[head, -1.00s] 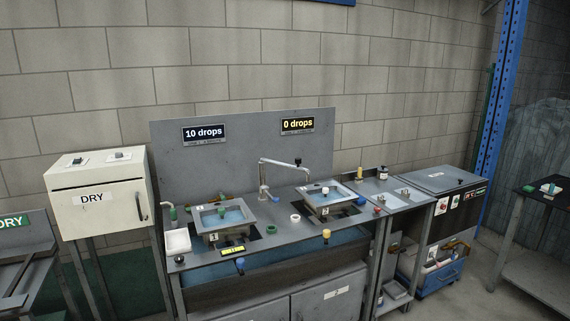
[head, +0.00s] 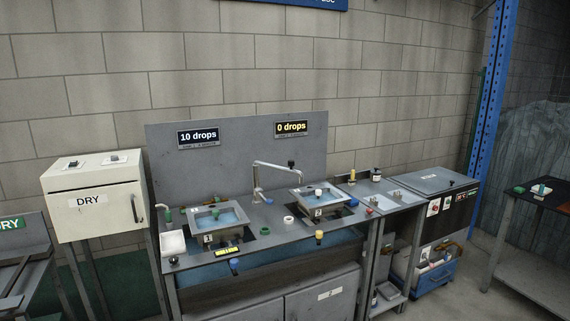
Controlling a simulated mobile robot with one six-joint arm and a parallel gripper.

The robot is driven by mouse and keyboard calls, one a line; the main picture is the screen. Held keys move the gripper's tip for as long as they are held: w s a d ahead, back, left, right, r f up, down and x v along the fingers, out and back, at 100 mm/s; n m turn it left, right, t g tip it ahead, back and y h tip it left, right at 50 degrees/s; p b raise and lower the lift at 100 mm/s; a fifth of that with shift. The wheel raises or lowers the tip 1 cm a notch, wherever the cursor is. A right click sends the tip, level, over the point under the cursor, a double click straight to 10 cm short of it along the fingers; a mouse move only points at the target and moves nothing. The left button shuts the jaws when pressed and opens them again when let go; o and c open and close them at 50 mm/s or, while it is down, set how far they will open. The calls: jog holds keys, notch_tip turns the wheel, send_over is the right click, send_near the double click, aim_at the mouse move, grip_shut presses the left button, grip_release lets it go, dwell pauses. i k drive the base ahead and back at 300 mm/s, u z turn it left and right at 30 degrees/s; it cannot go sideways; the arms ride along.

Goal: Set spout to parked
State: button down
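The spout (head: 276,168) is a grey swivel pipe rising from the sink deck between the two basins. A label with the word parked cannot be read in this view. My gripper is not in view.
A white DRY cabinet (head: 93,195) stands left of the sink. Signs read 10 drops (head: 198,136) and 0 drops (head: 291,128). A side counter (head: 380,196) and a dark cabinet (head: 448,200) stand to the right. Floor shows at the lower right.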

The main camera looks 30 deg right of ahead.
aim_at(291, 163)
jog(key=z, duration=0.05)
jog(key=i, duration=0.95)
jog(key=u, duration=0.05)
